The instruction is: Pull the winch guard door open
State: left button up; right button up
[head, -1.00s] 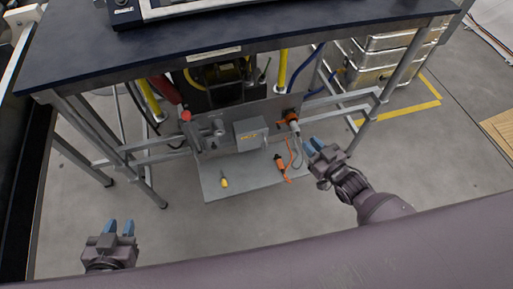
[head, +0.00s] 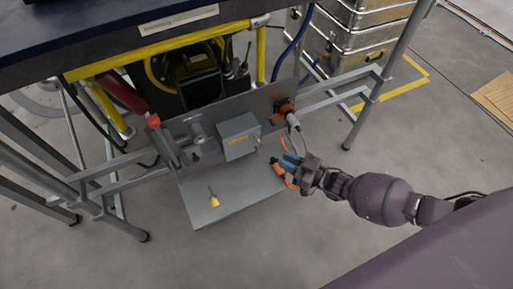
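A grey box with a small orange label (head: 239,138) stands at the back of a low grey shelf (head: 240,190) under the dark table. It looks like the winch guard, and its front looks closed. My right gripper (head: 288,162) is to the right of the box, over the shelf's right part. Its two blue fingers look apart, with nothing clearly between them. It partly hides an orange tool (head: 279,171); I cannot tell whether they touch. My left gripper is out of view.
An orange fitting with a cable (head: 285,112) is at the shelf's right back. A yellow-tipped tool (head: 214,200) lies at the front. Table legs and rails flank the shelf. Metal cases (head: 350,45) stand behind right. The floor in front is clear.

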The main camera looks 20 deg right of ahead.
aim_at(260, 152)
jog(key=shift+b+x, duration=0.9)
jog(key=shift+x, duration=4)
grip_shut()
